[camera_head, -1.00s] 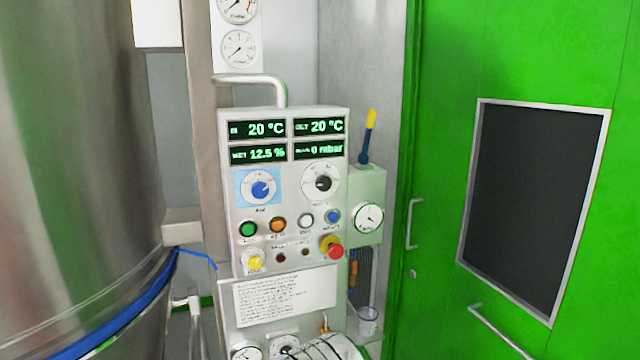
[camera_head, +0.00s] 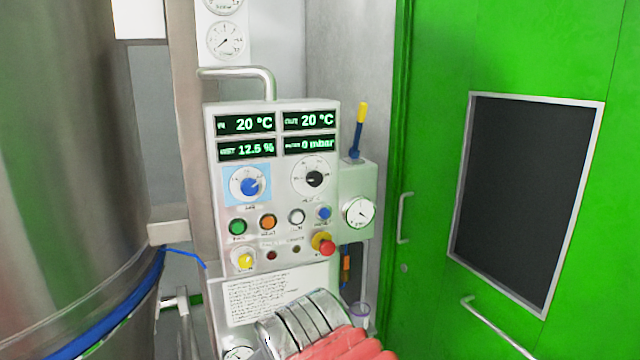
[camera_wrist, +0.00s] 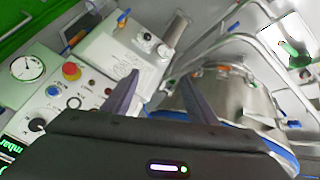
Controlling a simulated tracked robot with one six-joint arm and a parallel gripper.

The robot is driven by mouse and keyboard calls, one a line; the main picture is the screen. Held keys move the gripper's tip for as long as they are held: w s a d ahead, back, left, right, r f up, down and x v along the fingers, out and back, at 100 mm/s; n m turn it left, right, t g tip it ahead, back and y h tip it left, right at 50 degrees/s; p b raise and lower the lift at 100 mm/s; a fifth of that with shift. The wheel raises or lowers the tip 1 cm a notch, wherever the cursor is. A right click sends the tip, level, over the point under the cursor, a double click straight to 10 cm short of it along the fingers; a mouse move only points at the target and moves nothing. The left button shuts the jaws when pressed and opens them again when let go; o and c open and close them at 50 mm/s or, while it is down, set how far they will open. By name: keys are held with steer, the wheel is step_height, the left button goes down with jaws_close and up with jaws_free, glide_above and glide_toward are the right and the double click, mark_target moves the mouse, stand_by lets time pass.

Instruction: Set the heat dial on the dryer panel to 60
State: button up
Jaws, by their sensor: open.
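The dryer panel (camera_head: 285,214) is an upright pale box with green displays above two dials. The left dial is a blue knob (camera_head: 250,187) on a white scale with a light-blue surround. The right dial is a black knob (camera_head: 314,179) on a white scale. Their small labels and numbers are too blurred to read, so I cannot tell which is heat. In the wrist view, the panel is at the left, with the black knob (camera_wrist: 37,124) near the edge; the blue knob is not visible there. My gripper (camera_wrist: 158,73) is open and empty, with its fingers apart from the panel.
Coloured buttons and a red emergency knob (camera_head: 326,248) sit below the dials. A gauge box (camera_head: 357,170) with a blue-yellow lever is at the right. A large steel vessel (camera_head: 70,130) stands left, a green door (camera_head: 430,130) right. A bent pipe handle (camera_head: 240,73) projects above.

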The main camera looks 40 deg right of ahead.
steer(key=w+d+r+n+t, duration=0.3)
steer(key=w+d+r+n, duration=0.1)
steer(key=d+n, duration=0.4)
steer(key=w+d+r+n+t+h, duration=0.1)
steer(key=w+d+r+n+t, duration=0.2)
steer(key=d+r+n, duration=0.4)
steer(key=w+d+r+n+t+h, duration=0.1)
steer(key=w+d+r+n+t, duration=0.2)
steer(key=d+n, duration=0.6)
step_height(320, 180, up, 3)
steer(key=w+n, duration=0.2)
steer(key=n, duration=0.2)
steer(key=shift+w+d+f+n+t, duration=0.2)
steer(key=shift+n+t, duration=0.1)
steer(key=shift+n, duration=0.1)
steer(key=shift+w, duration=0.15)
